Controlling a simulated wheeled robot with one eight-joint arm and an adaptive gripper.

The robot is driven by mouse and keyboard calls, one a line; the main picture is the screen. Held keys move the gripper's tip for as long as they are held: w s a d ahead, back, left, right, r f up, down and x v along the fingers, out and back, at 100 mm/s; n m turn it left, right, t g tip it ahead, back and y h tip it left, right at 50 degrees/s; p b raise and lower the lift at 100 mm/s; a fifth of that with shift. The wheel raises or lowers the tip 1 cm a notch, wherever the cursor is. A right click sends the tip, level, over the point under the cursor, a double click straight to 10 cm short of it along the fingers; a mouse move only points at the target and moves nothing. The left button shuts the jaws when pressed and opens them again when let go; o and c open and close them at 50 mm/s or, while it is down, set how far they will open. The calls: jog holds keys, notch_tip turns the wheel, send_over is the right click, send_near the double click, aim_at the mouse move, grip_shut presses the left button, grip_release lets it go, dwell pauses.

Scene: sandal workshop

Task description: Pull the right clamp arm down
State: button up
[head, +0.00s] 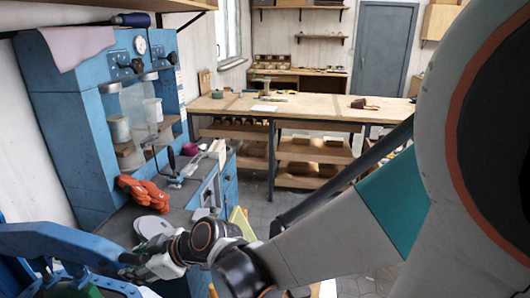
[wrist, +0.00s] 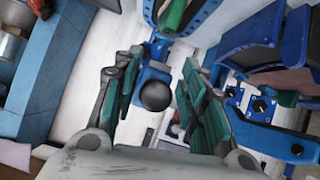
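In the wrist view, a round black knob (wrist: 155,96) shows between the two green-padded fingers of my gripper (wrist: 162,68). The fingers are apart, with gaps on both sides of the knob. Behind it is a blue metal part (wrist: 150,75), with a green piece (wrist: 174,14) above. I cannot tell for sure whether the knob belongs to the right clamp arm. In the head view, my gripper (head: 148,264) is at lower left, beside a blue arm-like bar (head: 60,240); the clamp's details are hidden there.
A blue machine cabinet (head: 75,130) stands at left, with orange gloves (head: 145,190) on its worktop. Blue brackets (wrist: 255,42) and a bolted blue plate (wrist: 262,105) lie close right of my fingers. A wooden workbench (head: 310,108) stands farther back, with open floor before it.

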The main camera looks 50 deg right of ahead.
jog(key=shift+r, duration=0.25)
